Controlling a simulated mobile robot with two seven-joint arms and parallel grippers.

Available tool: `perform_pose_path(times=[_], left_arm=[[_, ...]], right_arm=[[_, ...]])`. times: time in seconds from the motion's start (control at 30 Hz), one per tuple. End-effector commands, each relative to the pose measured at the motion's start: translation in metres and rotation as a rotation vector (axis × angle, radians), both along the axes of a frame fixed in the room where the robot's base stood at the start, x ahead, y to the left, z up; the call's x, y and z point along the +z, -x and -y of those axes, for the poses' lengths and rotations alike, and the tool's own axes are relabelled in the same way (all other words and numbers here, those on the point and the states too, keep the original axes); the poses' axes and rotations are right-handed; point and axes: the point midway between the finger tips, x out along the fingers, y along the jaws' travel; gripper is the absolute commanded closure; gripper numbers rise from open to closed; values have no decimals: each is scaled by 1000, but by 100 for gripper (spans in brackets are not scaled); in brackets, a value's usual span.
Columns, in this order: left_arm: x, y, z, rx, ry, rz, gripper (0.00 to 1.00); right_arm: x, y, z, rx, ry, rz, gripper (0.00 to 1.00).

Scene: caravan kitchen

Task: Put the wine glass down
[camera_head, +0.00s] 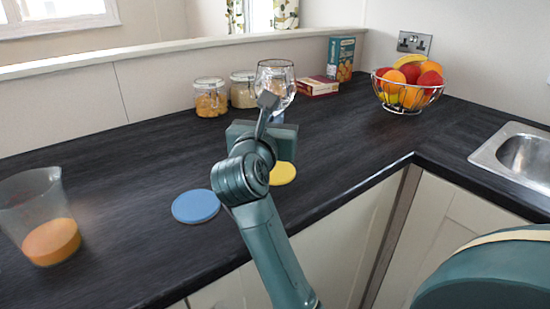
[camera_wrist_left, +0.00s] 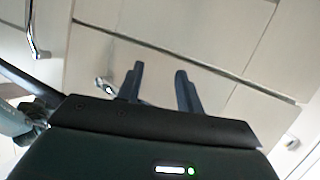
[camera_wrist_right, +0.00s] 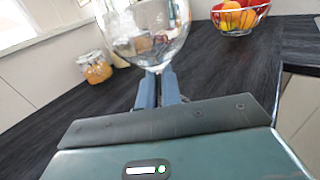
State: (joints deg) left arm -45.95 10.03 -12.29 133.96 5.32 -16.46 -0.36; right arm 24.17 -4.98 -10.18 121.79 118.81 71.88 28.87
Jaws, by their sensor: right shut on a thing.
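The clear wine glass (camera_head: 276,80) is upright over the back part of the dark counter, beyond my right gripper (camera_head: 272,117). In the right wrist view, my right gripper (camera_wrist_right: 159,86) is shut on its stem, just below the glass bowl (camera_wrist_right: 152,28). The foot of the glass is hidden, so I cannot tell whether it touches the counter. A blue round coaster (camera_head: 196,207) and a yellow one (camera_head: 283,174), partly covered by my right gripper, lie on the counter nearer to me. My left gripper (camera_wrist_left: 159,72) is open and empty in front of pale cabinet fronts.
A measuring jug (camera_head: 40,225) with orange liquid stands at the left. Glass jars (camera_head: 210,98), a red box (camera_head: 318,87) and a teal carton (camera_head: 340,60) line the back wall. A fruit bowl (camera_head: 407,97) and sink (camera_head: 520,155) are right. The counter (camera_head: 130,165) is clear left of centre.

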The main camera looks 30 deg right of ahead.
Motion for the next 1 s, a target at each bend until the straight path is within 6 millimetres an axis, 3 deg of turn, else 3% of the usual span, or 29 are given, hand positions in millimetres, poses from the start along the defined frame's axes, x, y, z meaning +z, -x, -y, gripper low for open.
perform_pose_path(times=[0.4, 0.83, 0.87, 1.0], left_arm=[[1, 3, -4, 7, -4, 33, 64], [2, 3, -4, 9, -5, 43, 64], [3, 3, -4, 9, -5, 45, 64], [5, 3, -5, 10, -5, 47, 64]], right_arm=[[-54, 0, 0, 1, 4, -3, 100], [-63, 0, 0, 2, 1, 1, 100], [-63, 0, 0, 2, 0, 0, 93], [-62, 0, 0, 2, 1, -1, 81]])
